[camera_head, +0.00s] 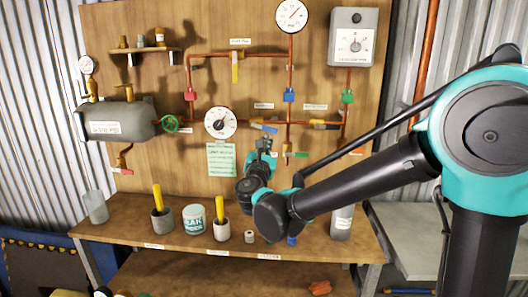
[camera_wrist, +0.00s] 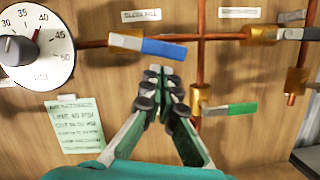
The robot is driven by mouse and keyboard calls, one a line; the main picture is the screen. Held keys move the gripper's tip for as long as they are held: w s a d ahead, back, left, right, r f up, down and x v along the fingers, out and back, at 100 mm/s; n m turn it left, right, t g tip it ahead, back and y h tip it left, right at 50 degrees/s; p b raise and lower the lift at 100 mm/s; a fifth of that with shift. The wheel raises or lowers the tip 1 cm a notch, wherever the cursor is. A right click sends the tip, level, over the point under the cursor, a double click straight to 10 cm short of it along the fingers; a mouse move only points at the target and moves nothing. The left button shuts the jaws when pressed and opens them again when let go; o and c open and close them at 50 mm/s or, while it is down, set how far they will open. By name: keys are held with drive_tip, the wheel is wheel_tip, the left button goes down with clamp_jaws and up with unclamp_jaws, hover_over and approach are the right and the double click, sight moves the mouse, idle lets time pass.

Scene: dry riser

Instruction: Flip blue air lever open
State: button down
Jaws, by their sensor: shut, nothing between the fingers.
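The blue lever (camera_wrist: 164,49) sits on a brass valve body (camera_wrist: 124,42) on a horizontal copper pipe. It points right, roughly in line with the pipe, and tilts slightly down. In the head view the blue lever (camera_head: 266,128) is on the board right of the round dial. My gripper (camera_wrist: 160,78) is shut and empty, with its fingertips just below the lever in the wrist picture. In the head view my gripper (camera_head: 264,147) is just below the lever too. I cannot tell whether the fingertips touch it.
A green lever (camera_wrist: 232,109) is right of my gripper, on a vertical pipe. The dial (camera_wrist: 36,44) and a green note (camera_wrist: 76,128) are on the left. In the head view, cups and a can (camera_head: 194,219) stand on the bench below.

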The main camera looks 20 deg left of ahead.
drive_tip(key=shift+r, duration=0.25)
drive_tip(key=shift+d+r, duration=0.1)
drive_tip(key=shift+d, duration=0.05)
drive_tip(key=shift+w+d+r+n, duration=0.1)
drive_tip(key=shift+d+r+n, duration=0.3)
drive_tip(key=shift+r+n, duration=0.3)
drive_tip(key=shift+f, duration=0.1)
